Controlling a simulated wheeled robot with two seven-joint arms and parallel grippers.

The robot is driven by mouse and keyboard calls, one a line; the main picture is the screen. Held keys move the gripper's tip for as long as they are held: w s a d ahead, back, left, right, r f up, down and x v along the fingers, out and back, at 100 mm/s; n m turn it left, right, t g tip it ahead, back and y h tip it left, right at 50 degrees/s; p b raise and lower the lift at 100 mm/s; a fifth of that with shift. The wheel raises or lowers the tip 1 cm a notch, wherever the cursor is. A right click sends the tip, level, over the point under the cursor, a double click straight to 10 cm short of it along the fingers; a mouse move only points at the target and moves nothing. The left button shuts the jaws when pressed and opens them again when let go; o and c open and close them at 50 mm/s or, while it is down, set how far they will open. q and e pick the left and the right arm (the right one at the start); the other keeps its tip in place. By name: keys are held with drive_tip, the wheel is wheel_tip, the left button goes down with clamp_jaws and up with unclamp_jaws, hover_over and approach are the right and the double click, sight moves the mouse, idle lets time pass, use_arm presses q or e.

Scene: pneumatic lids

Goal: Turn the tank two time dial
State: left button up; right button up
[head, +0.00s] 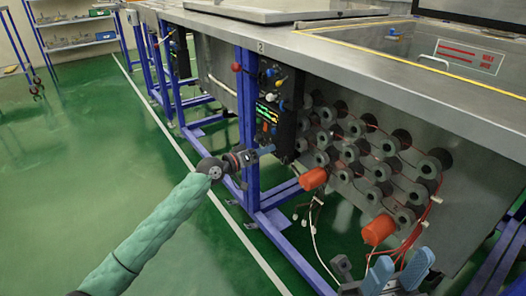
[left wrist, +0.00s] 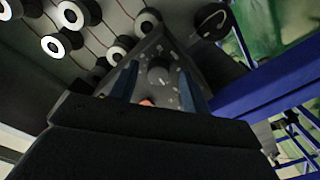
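The dark control box (head: 277,100) of tank two hangs on a blue post under the label "2". It has a lit green display and several small knobs. In the left wrist view, a dark round dial (left wrist: 158,76) on the panel lies ahead, between my left gripper's fingers in the picture; whether they touch it cannot be told. My left gripper (head: 265,150) is just below the box's lower front; in the left wrist view its fingers (left wrist: 158,90) stand apart. A small red knob (left wrist: 146,103) shows between them. My right gripper (head: 399,271) is open and empty at the bottom right.
The steel tank (head: 400,80) has several grey round fittings with red wires on its side. Two orange cylinders (head: 313,179) stick out there. A blue post (head: 247,120) stands next to my left gripper. The green floor (head: 140,145) at left is clear.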

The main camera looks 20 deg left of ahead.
use_arm(q)
drive_tip(key=shift+s, duration=0.1)
drive_tip(key=v, duration=0.7)
drive_tip(key=shift+s+a+p, duration=0.25)
drive_tip(key=shift+p, duration=0.1)
